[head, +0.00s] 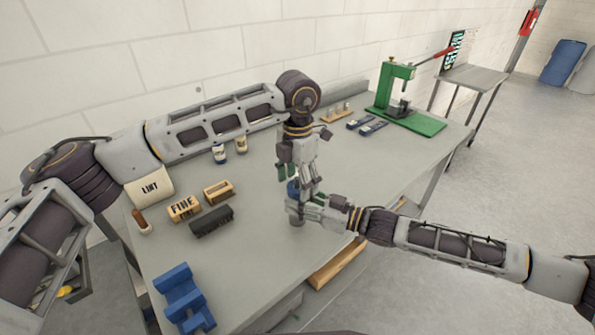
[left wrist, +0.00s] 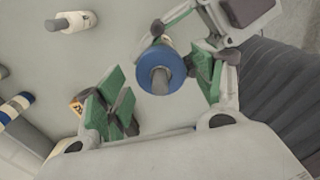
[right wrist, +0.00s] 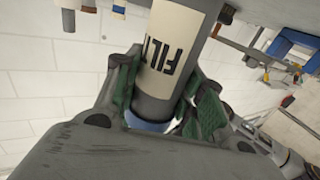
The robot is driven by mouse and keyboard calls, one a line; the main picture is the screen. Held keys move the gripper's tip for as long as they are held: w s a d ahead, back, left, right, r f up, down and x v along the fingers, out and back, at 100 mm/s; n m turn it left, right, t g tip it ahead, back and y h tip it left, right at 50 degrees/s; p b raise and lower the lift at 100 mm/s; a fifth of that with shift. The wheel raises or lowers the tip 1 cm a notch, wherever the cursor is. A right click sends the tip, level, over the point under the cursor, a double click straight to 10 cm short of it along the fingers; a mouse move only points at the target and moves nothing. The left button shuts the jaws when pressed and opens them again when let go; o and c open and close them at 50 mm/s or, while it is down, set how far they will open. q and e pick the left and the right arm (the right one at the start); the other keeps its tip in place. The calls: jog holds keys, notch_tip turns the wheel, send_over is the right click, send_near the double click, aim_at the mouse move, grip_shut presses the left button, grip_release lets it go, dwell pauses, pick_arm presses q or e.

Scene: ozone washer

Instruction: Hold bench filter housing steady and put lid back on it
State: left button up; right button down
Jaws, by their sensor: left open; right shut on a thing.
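The filter housing (head: 297,221) is a grey cylinder standing upright near the bench's front edge. Its cream "FILT" label shows in the right wrist view (right wrist: 175,45). The blue lid (head: 293,188) with a grey knob is at the housing's top; it also shows in the left wrist view (left wrist: 157,62). I cannot tell whether the lid is fully seated. My right gripper (head: 300,207) is shut on the housing from the side. My left gripper (head: 306,184) points down from above, open, with its green pads on either side of the lid and apart from it.
On the bench (head: 255,255) stand a "FINE" block (head: 184,208), a dark brush-like block (head: 212,221), a blue stand (head: 183,297), and two small bottles (head: 219,153). A green press (head: 400,100) is at the far end.

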pick_arm(q)
jog(key=shift+f, duration=0.5)
jog(key=c, duration=1)
jog(key=o, duration=1.2)
jog(key=shift+c, duration=0.2)
jog(key=shift+r, duration=0.1)
notch_tip(320, 180, up, 12)
